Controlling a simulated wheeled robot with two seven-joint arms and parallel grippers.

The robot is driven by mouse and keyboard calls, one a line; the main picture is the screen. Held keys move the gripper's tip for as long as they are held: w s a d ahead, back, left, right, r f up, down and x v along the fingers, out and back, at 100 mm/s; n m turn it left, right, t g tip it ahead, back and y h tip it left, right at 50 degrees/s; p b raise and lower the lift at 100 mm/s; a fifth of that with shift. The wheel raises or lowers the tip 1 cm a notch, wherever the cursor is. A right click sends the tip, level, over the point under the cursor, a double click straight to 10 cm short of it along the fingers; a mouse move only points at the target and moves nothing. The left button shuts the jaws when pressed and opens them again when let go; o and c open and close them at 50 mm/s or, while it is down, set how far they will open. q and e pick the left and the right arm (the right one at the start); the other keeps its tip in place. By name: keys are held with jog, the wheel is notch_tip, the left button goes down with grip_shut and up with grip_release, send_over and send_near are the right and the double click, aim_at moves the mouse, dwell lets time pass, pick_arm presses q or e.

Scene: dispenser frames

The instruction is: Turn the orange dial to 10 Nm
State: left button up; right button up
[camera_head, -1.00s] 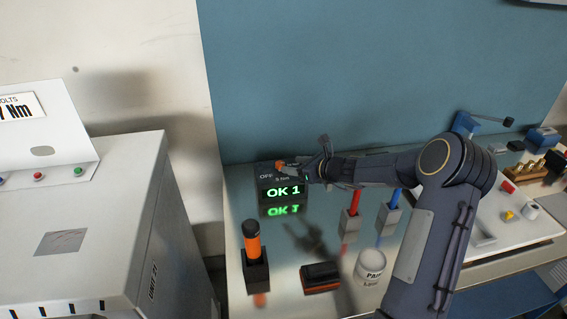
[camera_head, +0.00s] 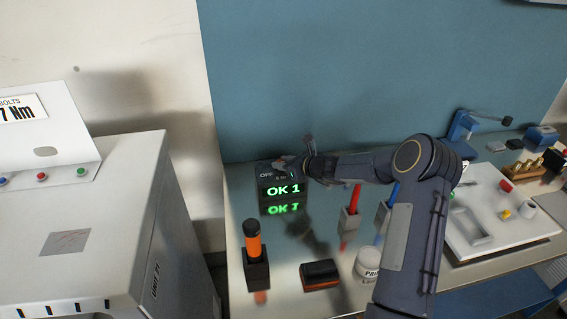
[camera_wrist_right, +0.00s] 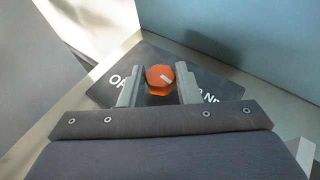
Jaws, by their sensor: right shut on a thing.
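The orange dial (camera_wrist_right: 160,78) is a six-sided knob with a pale mark, on top of a dark box. In the right wrist view it sits between the two fingers of my right gripper (camera_wrist_right: 158,88), which is shut on it. In the head view my right gripper (camera_head: 284,167) is over the top of the dark box and hides most of the dial. Labels beside the dial are partly covered; "OFF" shows at its left. The box's display (camera_head: 283,190) glows green with "OK 1". My left gripper is not in view.
An orange-handled tool (camera_head: 254,245) stands in a dark holder in front of the box. A black-and-orange block (camera_head: 320,274), a white pot (camera_head: 368,264) and a red-handled tool (camera_head: 355,197) stand nearby. A sign (camera_head: 17,108) on the left machine ends in "7 Nm".

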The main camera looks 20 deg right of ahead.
jog(key=shift+c, duration=0.4)
jog(key=shift+n+y, duration=0.3)
jog(key=shift+w+d+n+g+y+p, duration=0.1)
jog(key=shift+d+n+g+y+p, duration=0.1)
jog(key=shift+n+g+y+p, duration=0.5)
jog(key=shift+n+g+y, duration=0.5)
jog(key=shift+n+y, duration=0.4)
jog(key=shift+w+d+f+n+g+y+b, duration=0.15)
jog(key=shift+n+g+y+b, duration=0.6)
jog(key=shift+n+g, duration=0.2)
jog(key=shift+n+g+y+b, duration=0.45)
jog(key=shift+n+g+y, duration=0.15)
jog(key=shift+n, duration=0.25)
jog(key=shift+r, duration=0.2)
jog(key=o, duration=1)
